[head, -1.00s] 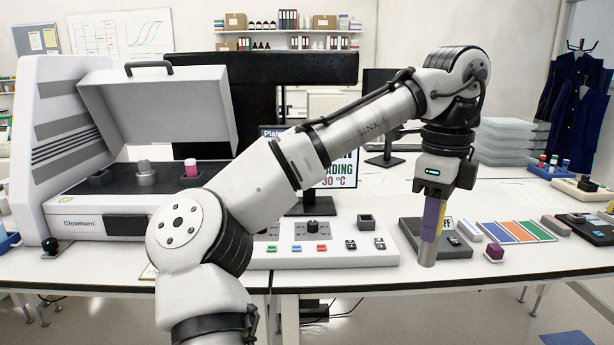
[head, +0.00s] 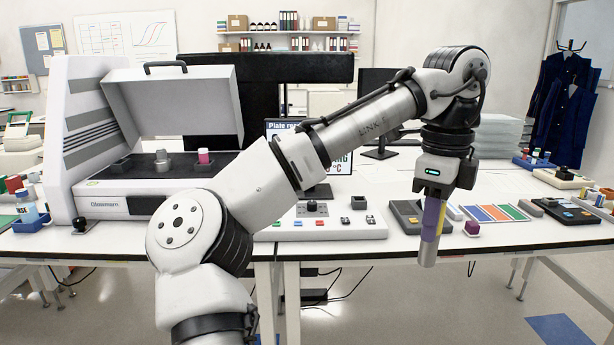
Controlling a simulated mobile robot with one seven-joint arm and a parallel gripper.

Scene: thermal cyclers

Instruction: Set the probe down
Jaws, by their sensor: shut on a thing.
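The probe (head: 430,232) is a slim upright rod with a purple upper part, a yellow strip and a grey lower end. My gripper (head: 434,194) points down and is shut on its top. The probe hangs in front of the bench's front edge, with its grey lower end over the floor in the picture. Its distance from the bench is hard to tell. The arm hides part of the bench and the screen behind it.
The white bench (head: 480,250) carries an open-lidded Glowmarn machine (head: 110,206) at left and a control panel (head: 335,230) mid-bench. A dark device (head: 408,212), a small purple block (head: 472,228) and a coloured strip mat (head: 497,213) lie near the probe.

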